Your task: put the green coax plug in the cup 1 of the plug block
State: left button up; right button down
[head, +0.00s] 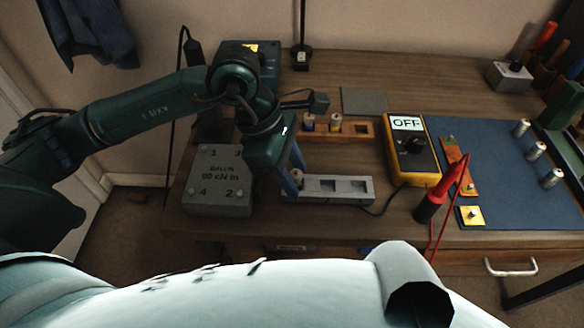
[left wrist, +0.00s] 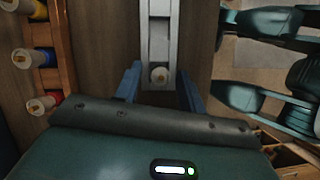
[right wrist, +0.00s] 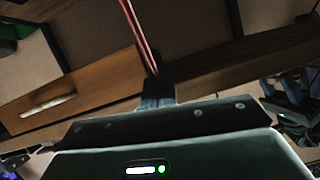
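The grey plug block (head: 338,190) lies near the table's front, with square cups along its top. My left gripper (head: 292,183) is over its left end. In the left wrist view its blue fingers (left wrist: 160,88) are apart, one on each side of the block, with a pale plug (left wrist: 160,75) with a brass tip standing between them at the block's end. I see no clear gap closed on the plug. Its colour band is hidden, so I cannot tell whether it is the green coax plug. My right gripper (right wrist: 158,95) has its fingers together, below the table edge.
A wooden rack (head: 362,131) behind the block holds plugs with blue, yellow and red bands. A grey balun box (head: 218,182) stands left, a yellow meter (head: 411,150) right.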

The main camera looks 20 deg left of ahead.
pick_arm(q)
jog(key=shift+r, duration=0.1)
pick_arm(e)
jog(key=shift+r, duration=0.15)
pick_arm(q)
jog(key=shift+r+p, duration=0.3)
jog(key=shift+p, duration=0.1)
jog(key=v, duration=1.1)
jog(key=shift+a+r, duration=0.25)
pick_arm(e)
jog(key=shift+w+a+f, duration=0.2)
jog(key=shift+a, duration=0.1)
jog(key=shift+r, duration=0.1)
